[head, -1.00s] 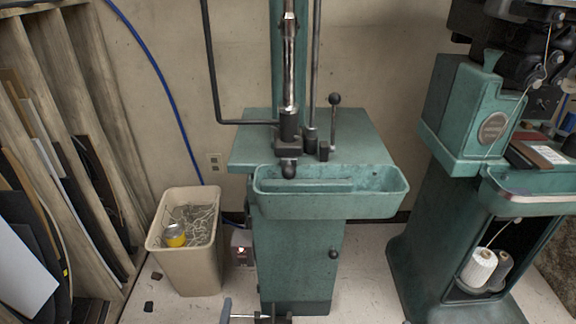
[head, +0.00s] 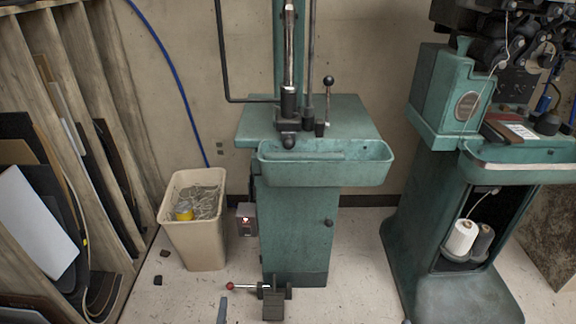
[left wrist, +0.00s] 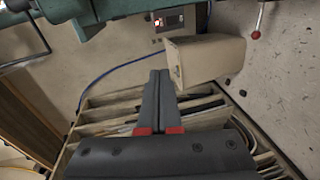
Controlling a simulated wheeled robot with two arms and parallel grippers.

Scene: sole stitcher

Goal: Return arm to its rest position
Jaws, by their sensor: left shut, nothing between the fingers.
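My left gripper (head: 222,310) shows only as a small grey tip at the bottom edge of the head view, low over the floor in front of the bin. In the left wrist view its two dark fingers (left wrist: 159,75) with red marks lie together, shut and empty. They touch nothing that I can see. The rest of my left arm is out of the head view. My right gripper is in neither view.
The green machine stand (head: 295,235) with its trough (head: 325,172) and red-knobbed foot pedal (head: 272,300) stands centrally. A beige bin (head: 195,240) is left of it. A wooden rack (head: 115,150) lines the left side. The stitcher (head: 445,220) stands right.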

